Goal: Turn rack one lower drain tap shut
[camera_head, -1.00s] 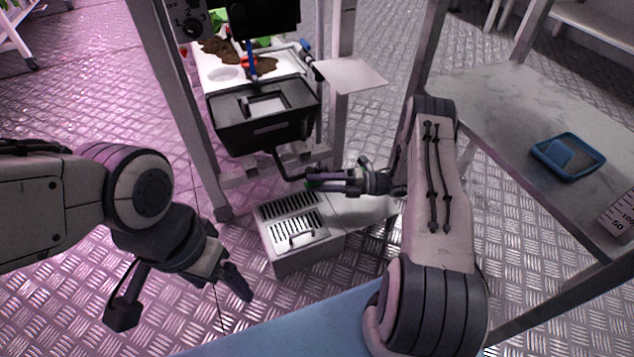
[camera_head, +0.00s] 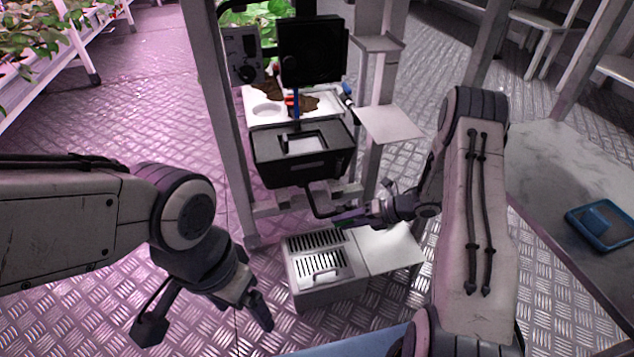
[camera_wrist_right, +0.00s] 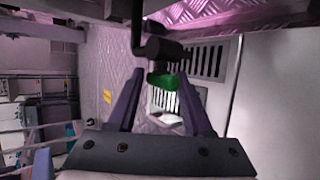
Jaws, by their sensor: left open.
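The drain tap with its green handle (camera_wrist_right: 163,82) hangs at the end of a dark pipe in the right wrist view. The black drain pipe (camera_head: 312,203) comes down below the black tank (camera_head: 303,157) of the rack in the head view. My right gripper (camera_wrist_right: 160,103) is open, with one finger on each side of the green handle and visible gaps between. In the head view my right gripper (camera_head: 345,221) is at the pipe's lower end, where the tap is mostly hidden. My left gripper (camera_head: 207,325) is open and empty, low at the left, away from the rack.
A grey slotted floor drain box (camera_head: 326,292) sits below the tap, with a pale plate beside it. A rack post (camera_head: 232,160) stands left of the tank. A bench (camera_head: 560,165) with a blue tray (camera_head: 600,243) is at the right. Metal floor at the left is open.

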